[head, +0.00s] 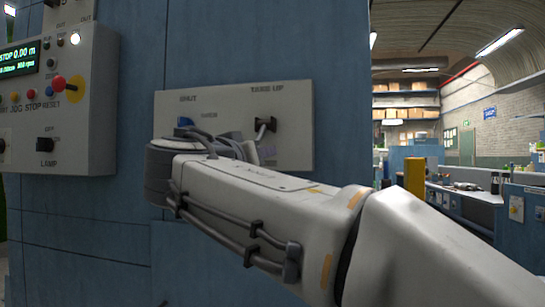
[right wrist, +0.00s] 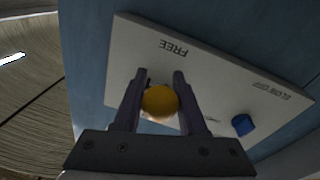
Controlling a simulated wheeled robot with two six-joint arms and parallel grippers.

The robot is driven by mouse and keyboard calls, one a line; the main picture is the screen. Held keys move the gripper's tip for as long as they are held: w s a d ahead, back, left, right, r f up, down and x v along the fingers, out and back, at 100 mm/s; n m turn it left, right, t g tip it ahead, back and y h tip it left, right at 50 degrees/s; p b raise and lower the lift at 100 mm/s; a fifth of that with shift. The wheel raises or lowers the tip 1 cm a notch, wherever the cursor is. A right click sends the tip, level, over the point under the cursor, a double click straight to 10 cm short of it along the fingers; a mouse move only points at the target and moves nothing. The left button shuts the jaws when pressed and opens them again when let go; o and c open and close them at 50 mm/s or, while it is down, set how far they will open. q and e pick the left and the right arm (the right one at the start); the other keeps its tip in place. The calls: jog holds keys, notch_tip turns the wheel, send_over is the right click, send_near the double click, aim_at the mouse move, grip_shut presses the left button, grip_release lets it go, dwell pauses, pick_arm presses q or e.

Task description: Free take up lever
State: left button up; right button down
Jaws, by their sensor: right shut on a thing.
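The lever panel (head: 225,97) is a pale plate on a blue wall, with a label that seems to read TAKE UP at its upper right. A dark lever mount (head: 265,125) sits below that label. In the right wrist view, a round yellow-orange knob (right wrist: 160,101) lies between the fingers of my right gripper (right wrist: 158,78), which is shut on it. The word FREE shows upside down on the panel (right wrist: 128,48) just beyond the fingertips. In the head view my right wrist hides the knob and most of the gripper. My left gripper is not in view.
A blue knob (head: 185,122) sits on the panel's left side; the right wrist view shows it too (right wrist: 243,125). A control box (head: 85,130) with a display, red stop button and LAMP switch projects at left. A bench (head: 465,195) stands farther back right.

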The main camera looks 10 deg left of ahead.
jog(key=shift+c, duration=2.3)
grip_release()
jog(key=shift+w+f, duration=0.15)
jog(key=r+v, duration=0.1)
jog(key=v, duration=0.9)
jog(key=shift+s+f+b, duration=0.3)
jog(key=shift+f+b, duration=0.1)
jog(key=shift+f, duration=0.05)
